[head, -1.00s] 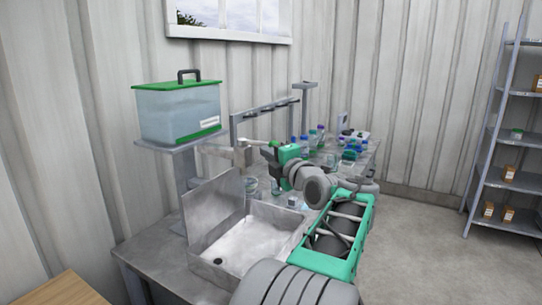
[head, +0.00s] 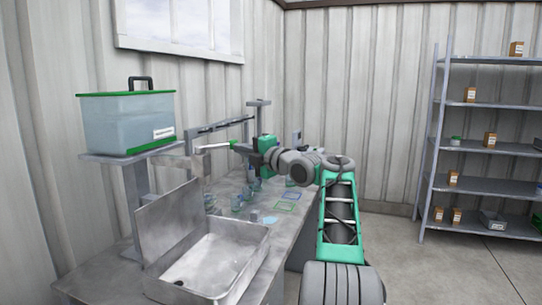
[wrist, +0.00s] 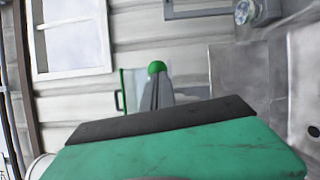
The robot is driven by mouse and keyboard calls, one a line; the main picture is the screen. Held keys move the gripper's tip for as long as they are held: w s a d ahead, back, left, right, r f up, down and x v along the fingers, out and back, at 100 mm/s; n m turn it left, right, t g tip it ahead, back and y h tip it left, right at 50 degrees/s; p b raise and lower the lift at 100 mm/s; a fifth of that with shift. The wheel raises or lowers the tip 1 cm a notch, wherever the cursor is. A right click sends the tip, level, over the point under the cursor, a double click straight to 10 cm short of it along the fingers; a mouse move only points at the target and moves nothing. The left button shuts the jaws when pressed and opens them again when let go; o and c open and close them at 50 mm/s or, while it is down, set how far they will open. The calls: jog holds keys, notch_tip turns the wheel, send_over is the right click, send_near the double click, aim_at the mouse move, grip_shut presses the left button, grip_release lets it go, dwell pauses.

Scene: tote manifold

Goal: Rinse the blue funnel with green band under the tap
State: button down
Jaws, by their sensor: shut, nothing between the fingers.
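My gripper (head: 245,145) reaches left over the bench, near a pale bar with a green end (head: 233,143) beside the grey outlet pipe (head: 202,150); this looks like the tap and its handle. In the wrist view my narrow grey fingers (wrist: 157,82) are shut and empty, lined up with a rounded green tip (wrist: 157,67). I cannot tell whether they touch it. I cannot clearly pick out the blue funnel with green band; small glassy pieces (head: 237,205) stand on the bench. The metal sink (head: 258,240) is below and in front of the tap.
A clear tote with green lid (head: 125,122) stands on a raised stand (head: 135,190) at left. Blue (head: 291,192) and green (head: 293,206) outlined squares mark the bench. Shelves (head: 485,147) with small boxes stand far right. Floor between is clear.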

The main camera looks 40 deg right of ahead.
jog(key=shift+w+d+p, duration=0.3)
jog(key=shift+w+p, duration=0.05)
jog(key=shift+w, duration=0.45)
jog(key=shift+w+d+p, duration=0.25)
jog(key=shift+w+p, duration=0.05)
jog(key=shift+w, duration=0.45)
jog(key=shift+w+d+p, duration=0.3)
jog(key=shift+w+p, duration=0.05)
jog(key=shift+w, duration=0.45)
